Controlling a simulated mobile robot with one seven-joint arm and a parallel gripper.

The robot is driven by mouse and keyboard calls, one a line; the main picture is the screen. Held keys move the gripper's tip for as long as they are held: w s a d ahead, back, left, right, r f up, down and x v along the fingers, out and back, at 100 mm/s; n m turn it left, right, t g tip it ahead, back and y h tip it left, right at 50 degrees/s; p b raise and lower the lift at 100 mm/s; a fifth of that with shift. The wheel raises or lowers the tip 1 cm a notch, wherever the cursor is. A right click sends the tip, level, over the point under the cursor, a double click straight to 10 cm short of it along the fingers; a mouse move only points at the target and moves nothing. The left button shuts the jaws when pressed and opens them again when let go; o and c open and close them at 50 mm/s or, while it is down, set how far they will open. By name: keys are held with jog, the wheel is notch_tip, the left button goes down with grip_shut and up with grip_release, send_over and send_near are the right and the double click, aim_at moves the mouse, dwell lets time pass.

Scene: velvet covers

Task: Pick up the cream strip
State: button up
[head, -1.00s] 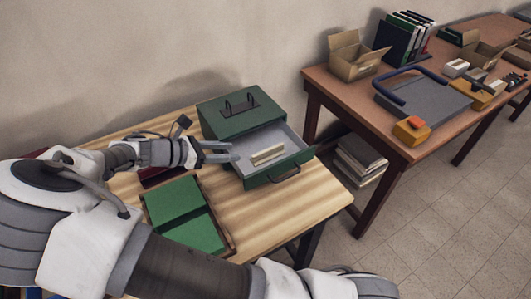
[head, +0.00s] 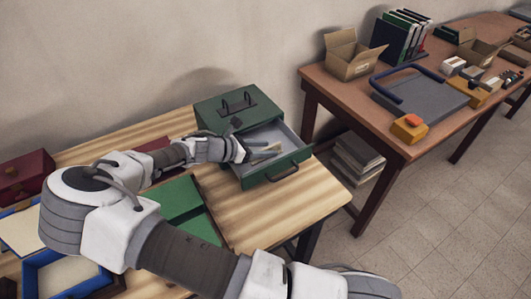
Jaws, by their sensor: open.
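The cream strip (head: 272,149) lies in the pulled-out drawer of a green box (head: 224,110) on the near wooden table. Part of the strip is hidden behind my gripper. My gripper (head: 262,150) is open, its fingers over the drawer (head: 293,160) and close around or just above the strip. I cannot tell whether the fingers touch it.
Green panels (head: 182,205) lie left of the drawer under my arm. A dark red box (head: 22,178) and a blue frame (head: 70,272) are at the left. A second table (head: 345,100) with cartons and binders stands right. The near table's front right is clear.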

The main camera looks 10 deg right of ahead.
jog(key=shift+d+f, duration=0.1)
jog(key=shift+d, duration=0.05)
grip_shut()
dwell(0.5)
